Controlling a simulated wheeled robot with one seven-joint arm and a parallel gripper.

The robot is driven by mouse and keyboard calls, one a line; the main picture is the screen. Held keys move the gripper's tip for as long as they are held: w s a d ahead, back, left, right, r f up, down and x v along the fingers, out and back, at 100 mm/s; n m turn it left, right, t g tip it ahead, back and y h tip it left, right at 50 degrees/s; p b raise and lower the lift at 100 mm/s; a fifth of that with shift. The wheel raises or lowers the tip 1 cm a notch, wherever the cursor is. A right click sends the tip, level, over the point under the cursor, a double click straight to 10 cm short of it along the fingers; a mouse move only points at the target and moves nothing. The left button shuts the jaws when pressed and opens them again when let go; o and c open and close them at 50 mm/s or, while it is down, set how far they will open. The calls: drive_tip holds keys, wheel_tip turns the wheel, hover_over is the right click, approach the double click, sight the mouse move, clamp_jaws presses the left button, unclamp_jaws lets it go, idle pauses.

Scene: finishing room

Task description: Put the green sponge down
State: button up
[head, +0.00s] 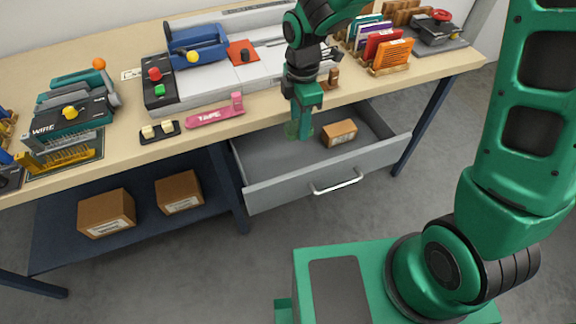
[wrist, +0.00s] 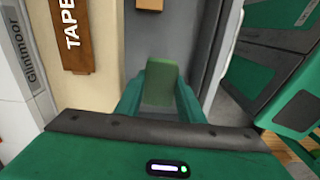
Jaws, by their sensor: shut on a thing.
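My gripper (head: 303,117) is shut on the green sponge (wrist: 160,83), which stands upright between the two fingers in the wrist view. In the head view the sponge (head: 293,130) shows as a dull green block at the fingertips. The gripper points down over the left part of the open grey drawer (head: 262,191), just in front of the bench edge. I cannot tell how far the sponge is above the drawer floor, or whether it touches it.
A brown box (head: 339,133) lies in the drawer, right of my gripper. The drawer floor around it is bare. The wooden bench (head: 135,141) holds a pink tape piece (head: 215,117), a blue tool (head: 198,43) and racks. Two boxes (head: 106,212) sit on the lower shelf.

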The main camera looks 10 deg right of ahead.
sight(294, 132)
drive_tip(key=shift+s+a+f+n, duration=0.15)
drive_tip(key=shift+s+a+f, duration=0.25)
drive_tip(key=shift+s+f, duration=0.2)
drive_tip(key=shift+s+a+f+n, duration=0.15)
drive_tip(key=shift+s+a+f, duration=0.2)
drive_tip(key=shift+s+f, duration=0.2)
drive_tip(key=f, duration=0.5)
drive_tip(key=shift+s+a, duration=0.15)
drive_tip(key=shift+a, duration=0.05)
drive_tip(key=shift+f, duration=2.45)
drive_tip(key=o, duration=1.1)
wheel_tip(294, 132, up, 12)
drive_tip(key=shift+r, duration=0.1)
